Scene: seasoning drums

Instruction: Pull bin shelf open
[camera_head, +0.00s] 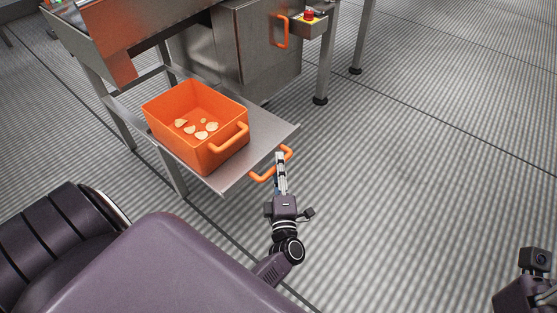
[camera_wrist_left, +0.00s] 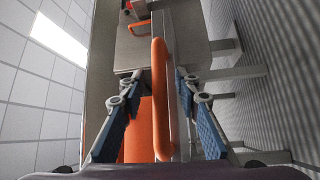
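The bin shelf (camera_head: 235,172) is a flat metal tray low on the machine, with an orange bar handle (camera_head: 262,177) on its front edge. My left gripper (camera_head: 280,157) is at the middle of this handle. In the left wrist view the handle (camera_wrist_left: 158,110) runs lengthwise between the two blue-padded fingers of the left gripper (camera_wrist_left: 157,80). The fingers are spread, with a gap on each side of the handle. Part of my right arm's end shows at the bottom right of the head view; its fingers cannot be made out.
An orange bin (camera_head: 193,142) holding several chips (camera_head: 200,134) stands on the shelf. The metal cabinet (camera_head: 262,45) behind has an orange handle and a red button (camera_head: 309,15) beside it. The grey ribbed floor (camera_head: 420,150) right of the shelf is clear.

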